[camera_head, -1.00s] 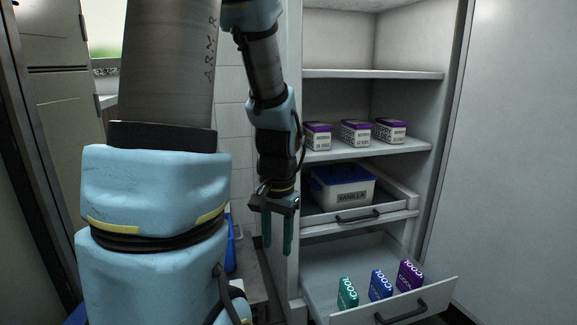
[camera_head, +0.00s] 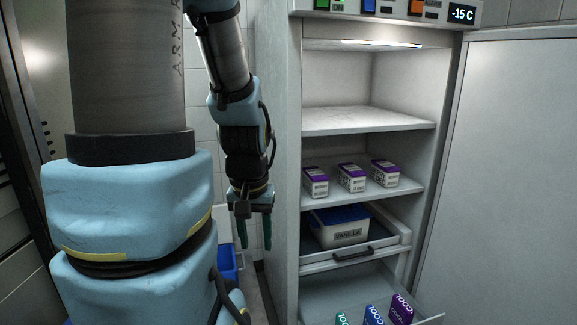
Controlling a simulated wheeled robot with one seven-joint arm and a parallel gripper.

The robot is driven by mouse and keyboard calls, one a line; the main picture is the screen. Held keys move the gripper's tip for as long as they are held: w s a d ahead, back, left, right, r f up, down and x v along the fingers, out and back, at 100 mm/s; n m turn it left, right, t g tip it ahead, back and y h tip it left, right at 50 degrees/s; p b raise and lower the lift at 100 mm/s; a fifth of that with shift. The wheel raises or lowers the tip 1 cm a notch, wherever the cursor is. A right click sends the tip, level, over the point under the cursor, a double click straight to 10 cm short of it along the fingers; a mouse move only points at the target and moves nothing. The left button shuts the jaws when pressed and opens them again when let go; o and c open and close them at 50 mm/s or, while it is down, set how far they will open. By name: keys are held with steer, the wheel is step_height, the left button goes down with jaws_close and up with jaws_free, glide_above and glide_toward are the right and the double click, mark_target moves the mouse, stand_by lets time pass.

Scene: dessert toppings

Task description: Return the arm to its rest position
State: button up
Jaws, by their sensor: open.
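My arm hangs down at the left of the picture, in front of the freezer's left side. My gripper (camera_head: 254,232) points downward with its two teal fingers apart and nothing between them. It is outside the freezer cabinet (camera_head: 284,150), just left of its front edge, and touches nothing that I can see.
The freezer shows -15 C. Its shelf (camera_head: 400,196) bears three purple-topped boxes (camera_head: 352,178). A tub marked VANILLA (camera_head: 340,226) sits in a pulled-out tray below. The open bottom drawer (camera_head: 335,285) holds three packs (camera_head: 374,315). A blue container (camera_head: 228,263) stands on the floor behind my gripper.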

step_height(320, 180, up, 16)
steer(key=p, duration=1.4)
steer(key=shift+r, duration=0.15)
stand_by(5.8)
